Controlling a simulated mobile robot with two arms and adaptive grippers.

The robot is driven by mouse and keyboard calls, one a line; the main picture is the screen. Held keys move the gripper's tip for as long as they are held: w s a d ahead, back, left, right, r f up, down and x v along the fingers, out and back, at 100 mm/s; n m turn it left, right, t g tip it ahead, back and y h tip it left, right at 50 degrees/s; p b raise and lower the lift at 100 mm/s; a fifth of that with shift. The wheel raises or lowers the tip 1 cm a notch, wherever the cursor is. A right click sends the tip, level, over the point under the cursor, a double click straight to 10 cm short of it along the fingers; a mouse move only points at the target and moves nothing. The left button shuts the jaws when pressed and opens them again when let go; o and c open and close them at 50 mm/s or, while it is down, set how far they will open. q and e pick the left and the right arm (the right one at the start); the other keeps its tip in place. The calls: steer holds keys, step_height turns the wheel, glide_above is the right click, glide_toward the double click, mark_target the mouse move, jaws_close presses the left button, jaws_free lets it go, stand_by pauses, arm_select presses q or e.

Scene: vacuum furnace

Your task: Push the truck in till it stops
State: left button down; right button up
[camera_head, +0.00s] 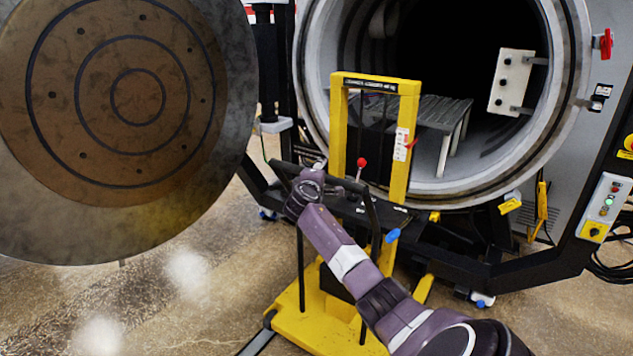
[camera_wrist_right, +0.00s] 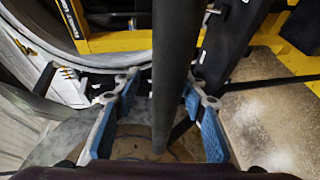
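The yellow truck (camera_head: 405,140) stands upright in front of the round furnace opening (camera_head: 470,198). Its wheeled yellow base (camera_head: 318,322) is on the floor. A black push handle (camera_head: 371,215) rises on the near side of its mast. My right gripper (camera_head: 308,172) is at the upper left part of this handle. In the right wrist view the dark handle bar (camera_wrist_right: 176,60) runs between the two blue-padded fingers of my right gripper (camera_wrist_right: 160,95). The fingers are spread, with gaps beside the bar. My left gripper is not in view.
A large round furnace door (camera_head: 110,190) hangs open at the left. Inside the chamber is a grey slatted rack (camera_head: 440,112). A black frame (camera_head: 500,270) runs below the opening. A control box (camera_head: 605,207) is at the right. Open floor (camera_head: 160,300) lies at the lower left.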

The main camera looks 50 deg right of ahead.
steer(key=v, duration=0.9)
steer(key=shift+s+a, duration=0.25)
steer(key=shift+a, duration=0.05)
